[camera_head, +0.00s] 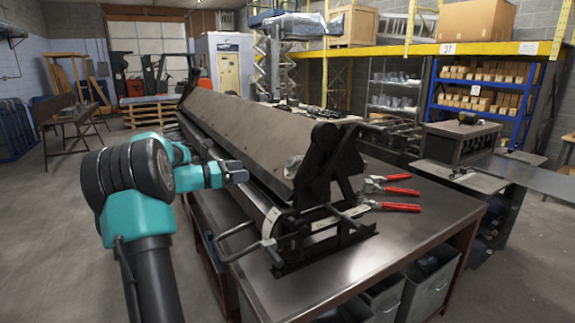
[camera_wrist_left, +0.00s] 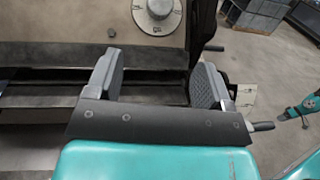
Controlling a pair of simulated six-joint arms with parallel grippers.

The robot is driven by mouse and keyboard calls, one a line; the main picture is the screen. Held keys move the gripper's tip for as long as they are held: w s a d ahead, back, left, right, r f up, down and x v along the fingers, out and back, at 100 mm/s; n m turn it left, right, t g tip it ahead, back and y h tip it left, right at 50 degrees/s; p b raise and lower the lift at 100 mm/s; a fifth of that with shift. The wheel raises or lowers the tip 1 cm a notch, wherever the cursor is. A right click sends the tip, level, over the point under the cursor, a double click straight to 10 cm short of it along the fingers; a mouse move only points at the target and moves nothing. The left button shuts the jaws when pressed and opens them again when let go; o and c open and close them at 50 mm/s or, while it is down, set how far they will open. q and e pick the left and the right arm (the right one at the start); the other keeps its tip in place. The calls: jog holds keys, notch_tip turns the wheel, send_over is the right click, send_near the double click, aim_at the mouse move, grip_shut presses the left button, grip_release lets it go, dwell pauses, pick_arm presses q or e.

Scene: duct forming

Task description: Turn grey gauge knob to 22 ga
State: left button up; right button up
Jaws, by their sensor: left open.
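The grey gauge knob (camera_head: 293,165) sits on the front end of the long brake's slanted metal face. In the left wrist view the round knob (camera_wrist_left: 155,14) is cut off by the top edge, on a pale disc with marks too small to read. My left gripper (camera_head: 237,171) is left of the knob in the head view, apart from it. In the left wrist view my left gripper (camera_wrist_left: 157,68) is open and empty, with the knob beyond its fingertips. A small teal arm part (camera_wrist_left: 308,106) shows at the right edge there; its jaws cannot be made out.
The brake (camera_head: 240,130) stands on a dark metal table (camera_head: 340,278). A bent handle (camera_head: 243,243) juts out at its near end. Red-handled pliers (camera_head: 397,206) lie to the right of it. The table's front is mostly clear.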

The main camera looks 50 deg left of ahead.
aim_at(287, 164)
pick_arm(q)
jog(key=x, duration=1.7)
jog(key=shift+c, duration=0.2)
jog(key=c, duration=0.9)
jog(key=shift+o, duration=0.2)
jog(key=shift+m+h, duration=0.5)
jog(key=shift+m, duration=0.1)
jog(key=shift+w+a+m+g+h, duration=0.1)
jog(key=shift+m+g+h, duration=0.9)
jog(key=shift+m, duration=0.65)
jog(key=shift+a+m+g+h, duration=0.1)
jog(key=shift+m+g+h, duration=0.85)
jog(key=shift+m, duration=0.7)
jog(key=shift+d+f, duration=0.1)
